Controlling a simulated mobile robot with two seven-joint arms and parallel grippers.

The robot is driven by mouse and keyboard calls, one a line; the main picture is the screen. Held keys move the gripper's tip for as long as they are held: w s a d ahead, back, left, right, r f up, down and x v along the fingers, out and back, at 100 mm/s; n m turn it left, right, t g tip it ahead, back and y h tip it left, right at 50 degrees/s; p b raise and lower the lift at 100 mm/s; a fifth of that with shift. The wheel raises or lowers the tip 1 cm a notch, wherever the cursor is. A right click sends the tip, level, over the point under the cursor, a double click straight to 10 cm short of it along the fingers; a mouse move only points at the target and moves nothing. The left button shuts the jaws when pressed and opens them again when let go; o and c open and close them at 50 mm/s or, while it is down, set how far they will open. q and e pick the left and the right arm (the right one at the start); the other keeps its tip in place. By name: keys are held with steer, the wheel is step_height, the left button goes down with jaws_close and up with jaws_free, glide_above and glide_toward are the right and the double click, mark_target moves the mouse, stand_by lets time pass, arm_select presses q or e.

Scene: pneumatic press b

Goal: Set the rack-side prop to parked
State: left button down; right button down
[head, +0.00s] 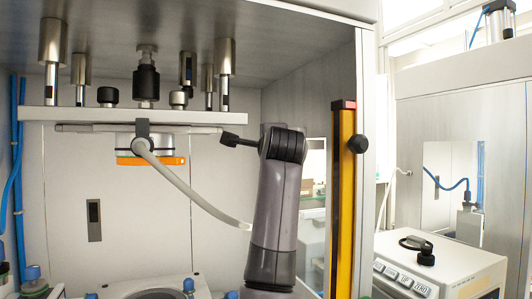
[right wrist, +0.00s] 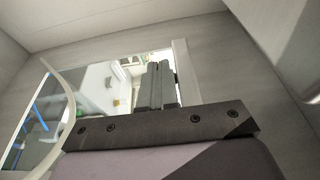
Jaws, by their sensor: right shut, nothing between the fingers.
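A pale grey rod (head: 192,186), which looks like the prop, hangs from a dark bracket under the press plate (head: 60,114). It slants down to the right, and its lower end is near my right forearm. I cannot tell whether that end touches anything. My right gripper (head: 224,136) is shut and empty, pointing left at the right end of the thin bar under the plate. I cannot tell whether it touches the bar. Its closed fingers (right wrist: 157,86) show in the right wrist view. A curved pale strip (right wrist: 69,105) at the left there may be the rod. My left gripper is out of view.
Several metal guide posts (head: 224,60) rise above the plate. An orange-edged block (head: 150,160) hangs under it. A yellow vertical strip (head: 342,200) borders the press opening at right. A button box (head: 440,265) stands outside.

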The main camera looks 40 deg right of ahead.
steer(key=b+v, duration=0.1)
steer(key=v, duration=0.2)
steer(key=shift+s+a, duration=0.2)
steer(key=shift+s, duration=0.05)
steer(key=c, duration=1.4)
jaws_free()
steer(key=shift+s+a+f, duration=0.1)
steer(key=shift+s, duration=0.1)
steer(key=shift+c, duration=0.2)
steer(key=o, duration=0.5)
steer(key=shift+s+f, duration=0.1)
steer(key=shift+f, duration=0.05)
steer(key=shift+o, duration=0.8)
steer(key=n+h, duration=0.1)
steer(key=d+f+n+g+h+b, duration=0.1)
steer(key=n, duration=0.1)
steer(key=f+n+h+b, duration=0.1)
steer(key=h, duration=0.1)
steer(key=shift+w+d+f+n+g, duration=0.2)
steer(key=shift+w+d+n+g, duration=0.1)
steer(key=shift+d, duration=0.1)
steer(key=shift+w+d+r+n+h+p, duration=0.25)
steer(key=shift+w+d+n+h, duration=0.5)
steer(key=shift+n, duration=0.75)
steer(key=shift+w+d+r+n+h+p, duration=0.1)
steer(key=shift+w+d+r+n+h, duration=0.25)
steer(key=shift+w+d+n+h, duration=0.8)
steer(key=shift+w+d+r+n+h+p, duration=0.1)
steer(key=shift+w+r+n+h+p, duration=0.3)
steer(key=shift+n, duration=1.45)
